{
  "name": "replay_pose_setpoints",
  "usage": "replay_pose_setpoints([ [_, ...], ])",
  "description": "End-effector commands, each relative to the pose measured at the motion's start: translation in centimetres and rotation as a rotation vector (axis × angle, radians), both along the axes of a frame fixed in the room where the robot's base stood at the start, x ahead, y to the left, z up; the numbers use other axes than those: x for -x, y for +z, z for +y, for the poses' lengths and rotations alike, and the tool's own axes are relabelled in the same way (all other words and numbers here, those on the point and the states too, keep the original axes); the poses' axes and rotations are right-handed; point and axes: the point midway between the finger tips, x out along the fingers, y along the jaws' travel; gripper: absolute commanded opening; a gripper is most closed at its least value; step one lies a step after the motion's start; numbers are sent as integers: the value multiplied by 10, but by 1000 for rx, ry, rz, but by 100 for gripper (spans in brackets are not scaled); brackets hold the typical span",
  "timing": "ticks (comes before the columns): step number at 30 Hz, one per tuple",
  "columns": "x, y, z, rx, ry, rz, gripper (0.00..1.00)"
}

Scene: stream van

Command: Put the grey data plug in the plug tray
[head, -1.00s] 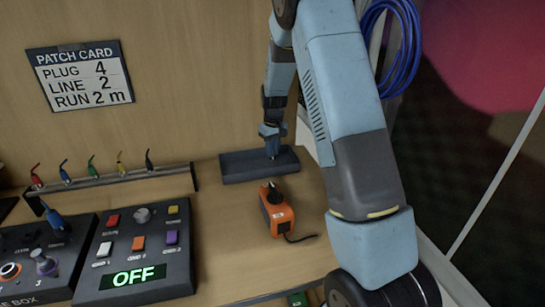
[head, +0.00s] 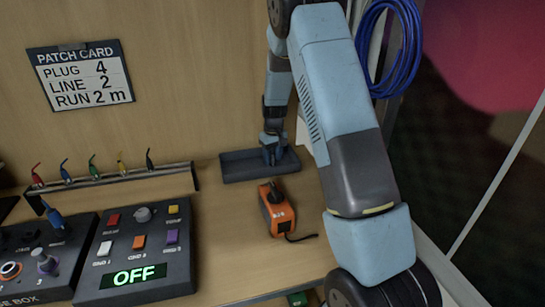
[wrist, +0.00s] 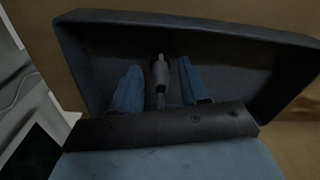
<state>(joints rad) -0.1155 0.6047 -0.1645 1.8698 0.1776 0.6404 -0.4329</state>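The plug tray (head: 234,166) is a shallow dark tray against the back wall, and its rim also shows in the wrist view (wrist: 250,32). My gripper (head: 274,158) is low over the tray. In the wrist view my gripper (wrist: 160,88) has its two blue fingers spread apart. The grey data plug (wrist: 160,75) is between them, inside the tray's outline, with a gap on each side. I cannot tell exactly how it rests on the tray floor. In the head view the fingers hide the plug.
An orange device (head: 277,212) with a short black cable stands just in front of the tray. A rack (head: 120,177) of several coloured plugs is to the left. A button box (head: 135,250) reading OFF is at front left. Blue cable (head: 393,48) hangs upper right.

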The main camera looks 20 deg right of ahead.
Motion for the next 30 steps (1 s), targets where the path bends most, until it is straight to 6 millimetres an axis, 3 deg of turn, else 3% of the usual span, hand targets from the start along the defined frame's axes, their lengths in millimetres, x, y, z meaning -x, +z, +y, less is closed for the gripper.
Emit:
replay_pose_setpoints([
  [11,0,11,0,0,0,-3,44],
  [24,3,91,-1,0,1,-3,44],
  [30,4,114,-1,-1,0,-2,44],
])
